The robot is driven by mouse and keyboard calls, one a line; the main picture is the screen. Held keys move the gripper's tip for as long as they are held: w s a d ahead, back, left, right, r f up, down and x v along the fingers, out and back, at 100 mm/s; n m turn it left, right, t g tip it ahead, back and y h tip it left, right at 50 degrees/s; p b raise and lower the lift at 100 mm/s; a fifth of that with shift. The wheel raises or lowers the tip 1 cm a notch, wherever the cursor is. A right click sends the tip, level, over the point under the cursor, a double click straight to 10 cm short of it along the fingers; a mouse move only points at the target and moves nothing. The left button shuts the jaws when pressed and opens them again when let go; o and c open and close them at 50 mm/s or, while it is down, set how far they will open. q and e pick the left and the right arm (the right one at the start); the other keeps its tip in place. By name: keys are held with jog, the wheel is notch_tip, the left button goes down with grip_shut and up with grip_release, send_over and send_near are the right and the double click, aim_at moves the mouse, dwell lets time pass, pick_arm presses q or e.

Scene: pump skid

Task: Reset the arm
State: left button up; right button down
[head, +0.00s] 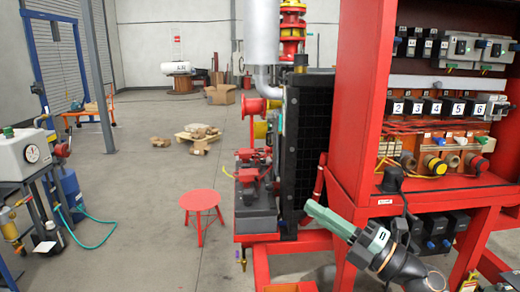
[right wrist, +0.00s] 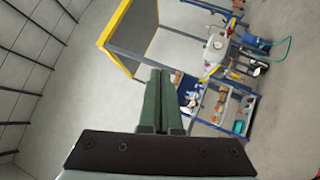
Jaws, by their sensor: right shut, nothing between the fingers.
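My right gripper (head: 314,208) has dark green fingers and comes in from the lower right in the head view. Its fingers lie together with nothing between them, and point up and left in front of the red pump skid (head: 372,75). In the right wrist view the same closed fingers (right wrist: 158,85) point away over the grey floor. My left gripper is in neither view.
The skid's panel has numbered switches (head: 430,107) and knobs. A red stool (head: 201,201) stands on open floor left of the skid. A cart with a white tank (head: 27,155) stands at far left. A yellow-edged panel (right wrist: 128,38) shows in the wrist view.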

jog(key=s+d+f+m+t+h, duration=0.25)
jog(key=f+m+h, duration=0.35)
jog(key=f+m, duration=0.5)
jog(key=s+d+f+m+t+h, duration=0.25)
jog(key=f+m+h, duration=0.35)
jog(key=f+m, duration=0.5)
jog(key=s+f+m+g+h+p, duration=0.1)
jog(key=s+f+m+g+h, duration=0.2)
jog(key=s+f, duration=1.6)
notch_tip(320, 180, down, 3)
jog(key=m+g, duration=0.3)
jog(key=g, duration=0.2)
jog(key=shift+s+d+r+m+g+p, duration=0.2)
jog(key=shift+s+d+m+g+p, duration=0.1)
jog(key=shift+s+d+g, duration=0.1)
